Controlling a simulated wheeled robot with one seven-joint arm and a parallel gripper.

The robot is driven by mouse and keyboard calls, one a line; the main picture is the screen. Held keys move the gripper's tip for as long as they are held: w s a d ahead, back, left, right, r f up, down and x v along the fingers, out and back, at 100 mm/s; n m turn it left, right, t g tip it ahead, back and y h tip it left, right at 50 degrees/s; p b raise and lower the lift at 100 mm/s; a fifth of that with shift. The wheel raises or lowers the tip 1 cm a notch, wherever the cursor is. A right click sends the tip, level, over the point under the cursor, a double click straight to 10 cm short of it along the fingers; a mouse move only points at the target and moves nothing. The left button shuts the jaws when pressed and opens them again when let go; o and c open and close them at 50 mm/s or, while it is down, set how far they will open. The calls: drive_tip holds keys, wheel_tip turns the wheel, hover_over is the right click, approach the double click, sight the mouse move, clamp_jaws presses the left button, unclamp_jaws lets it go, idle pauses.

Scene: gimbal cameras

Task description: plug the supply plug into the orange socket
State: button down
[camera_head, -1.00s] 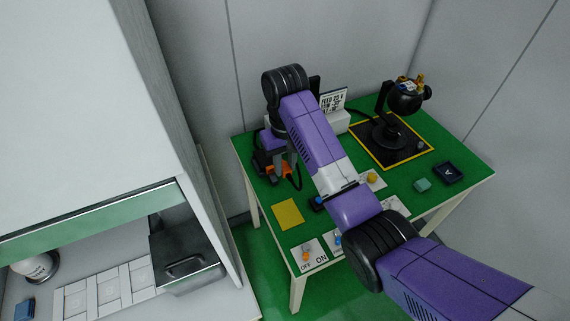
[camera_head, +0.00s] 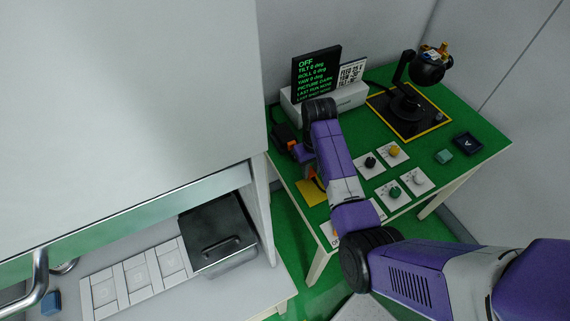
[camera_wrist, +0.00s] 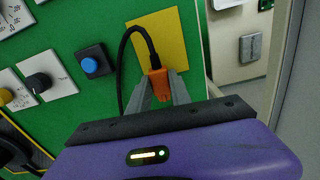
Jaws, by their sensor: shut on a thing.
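The orange supply plug (camera_wrist: 159,86) is between the two grey fingers of my gripper (camera_wrist: 160,77) in the wrist view, with a black cable (camera_wrist: 127,60) looping from its end. My gripper is shut on the plug, above the green table near the yellow pad (camera_wrist: 159,37). In the head view, my arm mostly hides the gripper, and a bit of the orange plug (camera_head: 312,173) shows beside it. A dark box with an orange face (camera_head: 291,143), probably the orange socket, stands at the table's left edge, apart from the plug. The socket is not recognisable in the wrist view.
A display (camera_head: 318,72) reading OFF stands on a white box at the back. Knob panels (camera_head: 393,190) lie on the green table (camera_head: 440,115). A camera on a gimbal stand (camera_head: 404,103) is at back right. A blue button (camera_wrist: 90,65) lies near the cable. A tall cabinet is left.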

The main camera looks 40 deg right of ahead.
drive_tip(key=shift+w+d, duration=0.1)
drive_tip(key=shift+w, duration=0.3)
drive_tip(key=shift+w+n, duration=0.2)
drive_tip(key=shift+n, duration=0.1)
drive_tip(key=shift+w+d+b, duration=0.2)
drive_tip(key=shift+w+b, duration=0.7)
drive_tip(key=shift+b, duration=0.25)
drive_tip(key=shift+w+d+r, duration=0.1)
drive_tip(key=shift+w+d, duration=0.05)
drive_tip(key=shift+w, duration=0.25)
drive_tip(key=shift+w+b, duration=0.1)
drive_tip(key=shift+b, duration=0.25)
drive_tip(key=shift+w+d+b, duration=0.25)
drive_tip(key=shift+w+b, duration=0.15)
drive_tip(key=shift+w, duration=0.35)
drive_tip(key=shift+w+d+b, duration=0.2)
drive_tip(key=shift+w+b, duration=0.2)
drive_tip(key=shift+w, duration=0.35)
drive_tip(key=shift+r+p, duration=0.1)
drive_tip(key=shift+p, duration=0.8)
